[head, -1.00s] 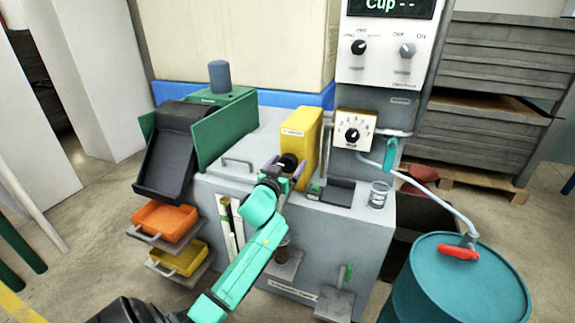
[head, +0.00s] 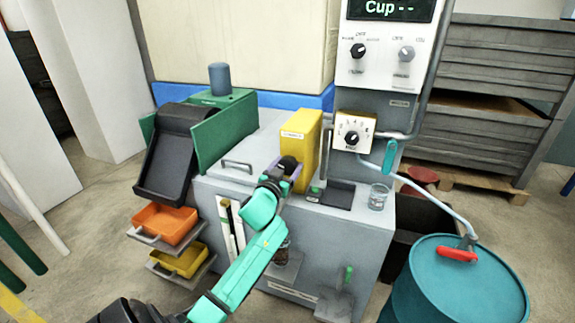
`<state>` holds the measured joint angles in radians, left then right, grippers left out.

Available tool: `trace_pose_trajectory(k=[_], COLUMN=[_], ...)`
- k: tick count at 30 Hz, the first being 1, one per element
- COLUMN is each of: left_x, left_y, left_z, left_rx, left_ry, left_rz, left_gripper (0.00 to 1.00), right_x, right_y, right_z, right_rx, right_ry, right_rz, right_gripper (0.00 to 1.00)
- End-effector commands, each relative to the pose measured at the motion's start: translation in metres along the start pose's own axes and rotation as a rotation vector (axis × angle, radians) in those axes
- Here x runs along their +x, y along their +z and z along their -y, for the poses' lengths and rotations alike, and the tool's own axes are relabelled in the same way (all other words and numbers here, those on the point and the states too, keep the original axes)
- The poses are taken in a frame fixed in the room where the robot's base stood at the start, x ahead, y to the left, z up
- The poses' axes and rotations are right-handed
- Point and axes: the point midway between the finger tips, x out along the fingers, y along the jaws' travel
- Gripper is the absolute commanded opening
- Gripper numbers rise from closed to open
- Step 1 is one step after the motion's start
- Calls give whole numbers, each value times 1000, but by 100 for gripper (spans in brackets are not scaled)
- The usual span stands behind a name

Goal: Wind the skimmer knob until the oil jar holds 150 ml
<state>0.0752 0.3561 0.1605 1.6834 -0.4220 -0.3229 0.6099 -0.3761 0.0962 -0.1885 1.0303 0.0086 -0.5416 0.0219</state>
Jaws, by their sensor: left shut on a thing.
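The yellow skimmer housing (head: 309,143) stands on top of the grey machine, with a dark round knob (head: 287,164) on its near left side. My left gripper (head: 290,172) is at this knob and shut on it; its purple fingers are mostly hidden by my wrist. A jar with dark brown content (head: 282,254) stands on a low shelf at the front of the machine, partly hidden behind my left arm. I cannot read its level. My right gripper is not in view.
A clear glass cup (head: 378,197) stands at the machine top's right. A numbered dial (head: 353,132) is on the column below a "Cup --" display (head: 391,8). A teal drum (head: 455,280) stands at the right. Orange (head: 163,223) and yellow (head: 180,262) trays stick out at the left.

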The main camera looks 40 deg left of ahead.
Motion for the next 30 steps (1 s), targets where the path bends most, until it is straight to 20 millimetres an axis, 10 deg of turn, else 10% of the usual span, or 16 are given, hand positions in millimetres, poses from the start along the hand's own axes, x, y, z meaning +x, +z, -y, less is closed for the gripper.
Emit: trace_pose_trajectory(k=[30], left_x=[0], left_y=[2], left_z=[-4], left_rx=[941], left_ry=[2], left_rz=[0], left_gripper=[18], right_x=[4], right_y=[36], right_z=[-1], right_rx=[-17], right_ry=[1], right_rz=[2], right_gripper=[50])
